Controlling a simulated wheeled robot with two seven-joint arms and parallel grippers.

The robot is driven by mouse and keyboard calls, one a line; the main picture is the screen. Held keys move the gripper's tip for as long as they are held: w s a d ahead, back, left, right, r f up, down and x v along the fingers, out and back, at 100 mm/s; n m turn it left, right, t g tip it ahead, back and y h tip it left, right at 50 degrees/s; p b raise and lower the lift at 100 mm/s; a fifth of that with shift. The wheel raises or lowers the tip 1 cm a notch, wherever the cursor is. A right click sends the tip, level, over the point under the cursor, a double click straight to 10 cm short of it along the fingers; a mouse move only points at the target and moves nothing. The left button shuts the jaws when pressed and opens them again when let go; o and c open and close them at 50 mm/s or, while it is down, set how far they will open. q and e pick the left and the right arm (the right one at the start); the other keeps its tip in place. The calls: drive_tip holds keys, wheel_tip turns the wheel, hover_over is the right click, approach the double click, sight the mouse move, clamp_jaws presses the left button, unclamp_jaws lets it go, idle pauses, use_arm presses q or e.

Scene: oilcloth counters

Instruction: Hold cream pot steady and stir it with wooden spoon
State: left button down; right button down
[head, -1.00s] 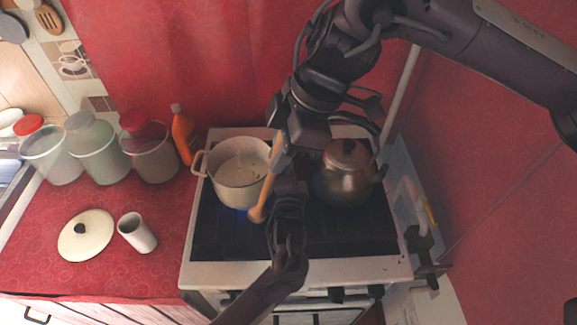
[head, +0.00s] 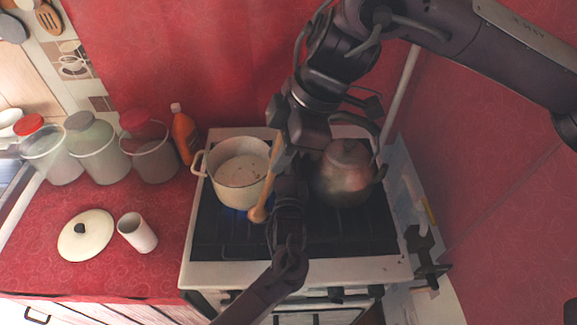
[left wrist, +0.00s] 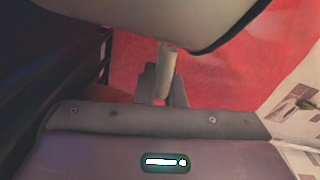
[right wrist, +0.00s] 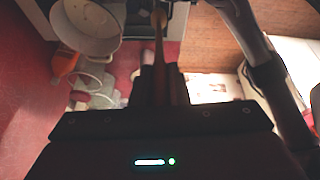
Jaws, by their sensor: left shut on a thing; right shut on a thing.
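The cream pot (head: 232,190) stands upright on the left front of the stove, with pale, speckled contents. My left gripper (left wrist: 164,88) is shut on a pale pot handle (left wrist: 168,62) under the pot's rim; in the head view my arms hide this grip. My right gripper (head: 284,152) is shut on the wooden spoon (head: 266,190). The spoon slants across the pot's right side, its wide end low and in front of the pot wall, seemingly outside the pot. The right wrist view shows the spoon (right wrist: 159,45) in the jaws, with the pot (right wrist: 88,42) to its left.
A metal kettle (head: 343,178) stands close to the right of my grippers. Blue flame shows below the pot. An orange bottle (head: 184,134) and several lidded jars (head: 98,152) line the wall. A pot lid (head: 86,242) and a white cup (head: 138,234) lie on the red counter (head: 60,285).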

drive_tip(key=w+a+r+n+t+h, duration=0.1)
drive_tip(key=w+a+r+n, duration=0.25)
drive_tip(key=w, duration=0.25)
drive_tip(key=w+a+r+n+t, duration=0.2)
drive_tip(key=w+a+n, duration=0.1)
drive_tip(key=w+n, duration=0.2)
drive_tip(key=shift+s+d+f, duration=1.2)
drive_tip(key=shift+s+f, duration=0.65)
drive_tip(key=shift+f, duration=0.75)
drive_tip(key=w+d+x, duration=0.1)
drive_tip(key=x, duration=1.1)
drive_tip(key=shift+d+f, duration=0.1)
drive_tip(key=shift+d, duration=0.1)
